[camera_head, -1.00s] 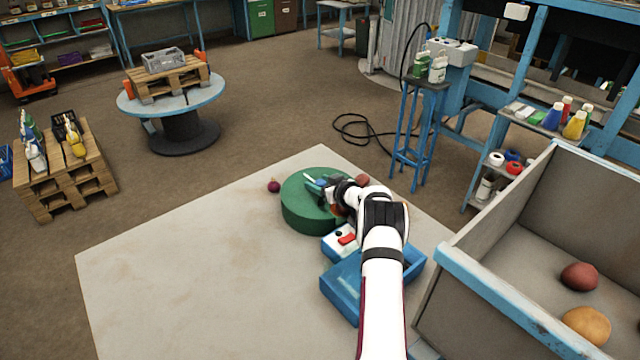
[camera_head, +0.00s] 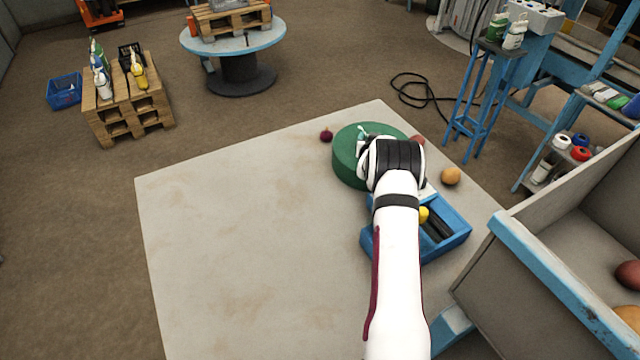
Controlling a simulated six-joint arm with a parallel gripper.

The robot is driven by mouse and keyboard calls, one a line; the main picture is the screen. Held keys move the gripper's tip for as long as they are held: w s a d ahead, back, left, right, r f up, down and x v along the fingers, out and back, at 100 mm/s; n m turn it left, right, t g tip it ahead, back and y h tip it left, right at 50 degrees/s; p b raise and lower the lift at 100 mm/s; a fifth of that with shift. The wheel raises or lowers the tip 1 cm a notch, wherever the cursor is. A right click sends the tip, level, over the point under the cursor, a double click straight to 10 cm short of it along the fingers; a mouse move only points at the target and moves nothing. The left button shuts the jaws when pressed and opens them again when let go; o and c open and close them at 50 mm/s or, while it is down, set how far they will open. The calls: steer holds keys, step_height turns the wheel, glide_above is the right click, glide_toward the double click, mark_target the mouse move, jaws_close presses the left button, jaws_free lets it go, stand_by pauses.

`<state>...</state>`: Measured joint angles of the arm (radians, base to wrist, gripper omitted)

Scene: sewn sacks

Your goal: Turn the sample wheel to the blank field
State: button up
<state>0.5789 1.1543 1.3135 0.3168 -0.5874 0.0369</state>
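The green round drum (camera_head: 346,160), which I take for the sample wheel, stands at the back of the pale board. My white and black wrist covers much of its right and front side. My gripper (camera_head: 364,137) is over the drum's top, and only a small pale-green and white bit shows past the wrist. Whether the fingers are open or touching the drum is hidden. No blank field can be made out on the drum.
A blue tray (camera_head: 458,222) with a yellow piece and dark parts sits in front of the drum, partly behind my arm. A dark red onion (camera_head: 326,136) and an orange ball (camera_head: 451,176) lie beside the drum. A large grey bin (camera_head: 560,290) stands right. The board's left is clear.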

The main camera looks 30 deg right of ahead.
steer(key=v, duration=1.5)
steer(key=s+a+r+g+y, duration=0.1)
steer(key=s+a+r+y, duration=0.1)
steer(key=a, duration=0.7)
steer(key=s+a+r+g+y, duration=0.2)
steer(key=s+a+r+y, duration=0.1)
steer(key=a, duration=0.6)
steer(key=shift+s+n+g+y, duration=0.3)
steer(key=shift+s+n+y, duration=0.15)
steer(key=shift+s, duration=0.3)
steer(key=shift+a, duration=0.1)
steer(key=w+d+f+t+h, duration=0.1)
steer(key=w+d+f, duration=0.2)
steer(key=d, duration=0.6)
steer(key=w+d+f+t+h, duration=0.2)
steer(key=w+d+f, duration=0.2)
steer(key=w+d, duration=0.4)
steer(key=w+d+f+n+t+h, duration=0.1)
steer(key=w+d+f, duration=0.2)
steer(key=w+d, duration=0.3)
steer(key=shift+w+d+f+t, duration=0.15)
steer(key=shift+d+t, duration=0.25)
steer(key=shift+d, duration=1.4)
